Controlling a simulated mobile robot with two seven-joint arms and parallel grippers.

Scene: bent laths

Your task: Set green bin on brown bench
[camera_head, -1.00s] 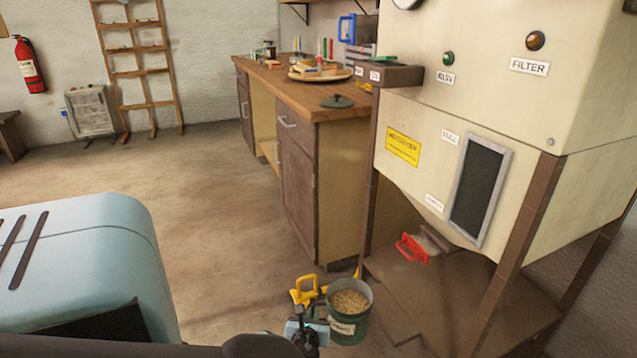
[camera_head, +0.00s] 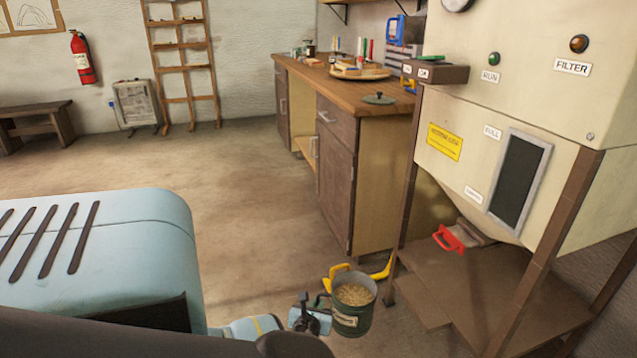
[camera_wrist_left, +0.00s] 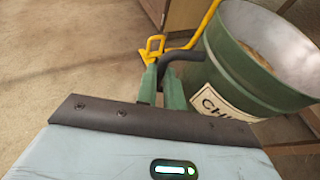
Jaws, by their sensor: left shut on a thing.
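The green bin (camera_head: 352,318), an open-topped pail filled with pale shavings, is at the bottom middle of the head view. My left gripper (camera_head: 322,303) is at its left side, shut on the bin's dark side handle. In the left wrist view, the fingers (camera_wrist_left: 162,88) close on this handle, and the bin (camera_wrist_left: 240,75) shows its white label, partly cut off. The bin looks upright; its clearance from the floor is unclear. The brown bench (camera_head: 38,108) stands against the wall at the far left, its visible top bare. My right gripper is out of view.
A cream machine (camera_head: 470,105) on brown legs stands right of the bin. A wooden-topped cabinet (camera_head: 340,180) is behind it. A yellow part (camera_head: 380,271) lies close behind the bin. The blue ribbed body (camera_head: 120,225) fills the lower left. Open floor (camera_head: 190,160) spans the middle.

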